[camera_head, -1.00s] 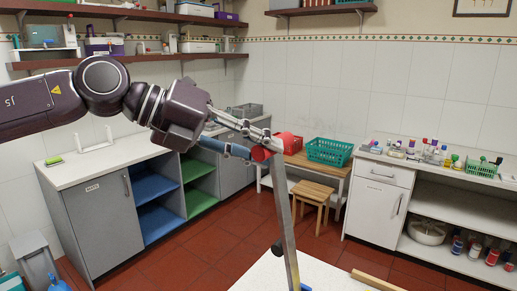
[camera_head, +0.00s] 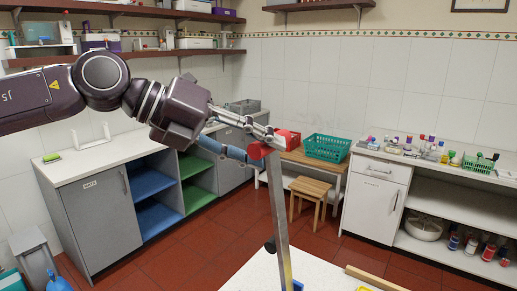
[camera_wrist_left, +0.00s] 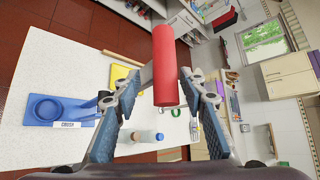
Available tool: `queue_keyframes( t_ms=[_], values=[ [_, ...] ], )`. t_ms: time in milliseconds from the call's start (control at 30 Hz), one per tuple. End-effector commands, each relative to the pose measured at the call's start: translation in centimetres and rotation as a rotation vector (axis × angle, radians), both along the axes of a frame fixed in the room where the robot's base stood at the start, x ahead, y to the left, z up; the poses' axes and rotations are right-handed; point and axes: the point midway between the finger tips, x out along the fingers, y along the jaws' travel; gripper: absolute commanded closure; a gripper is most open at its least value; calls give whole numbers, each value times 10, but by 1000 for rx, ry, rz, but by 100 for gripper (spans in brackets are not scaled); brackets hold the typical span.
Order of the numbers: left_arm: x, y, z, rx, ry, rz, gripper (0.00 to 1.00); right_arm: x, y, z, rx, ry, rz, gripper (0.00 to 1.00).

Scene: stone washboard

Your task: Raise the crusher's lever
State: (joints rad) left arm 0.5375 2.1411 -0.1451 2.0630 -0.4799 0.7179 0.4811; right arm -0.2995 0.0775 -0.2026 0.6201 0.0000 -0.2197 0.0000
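The crusher's lever (camera_head: 280,215) is a long flat metal bar standing steeply upright, with a red cylindrical handle (camera_head: 260,150) at its top. My left gripper (camera_head: 265,147) is at the handle, with its fingers apart on either side of it. In the left wrist view the red handle (camera_wrist_left: 166,65) lies between the two fingertips of my left gripper (camera_wrist_left: 161,82). The right fingertip is very close to the handle; I cannot tell if it touches. The crusher's lower body is mostly out of the head view. My right gripper is not in view.
A white table (camera_head: 310,272) lies below the lever, with a wooden strip (camera_head: 374,278) on it. In the left wrist view a blue labelled piece (camera_wrist_left: 45,110), a yellow piece (camera_wrist_left: 119,76) and small bottles (camera_wrist_left: 149,137) are on it. A wooden stool (camera_head: 310,188) stands behind.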

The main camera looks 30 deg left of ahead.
Motion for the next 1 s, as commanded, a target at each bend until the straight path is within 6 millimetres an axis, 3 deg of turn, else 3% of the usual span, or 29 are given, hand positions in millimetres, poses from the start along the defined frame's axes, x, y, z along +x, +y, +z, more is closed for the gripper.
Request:
queue_keyframes(
  t_ms=[67, 267, 700, 1000],
  values=[
    [0, 1, 1, 1, -3, 0, 61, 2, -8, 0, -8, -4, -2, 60],
    [-9, 9, 10, 0, -7, 3, 61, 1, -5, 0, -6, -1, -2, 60],
    [-62, 52, 47, -2, -4, 2, 61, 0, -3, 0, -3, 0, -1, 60],
    [-79, 64, 58, 0, 2, 0, 61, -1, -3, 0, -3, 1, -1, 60]
  ],
)
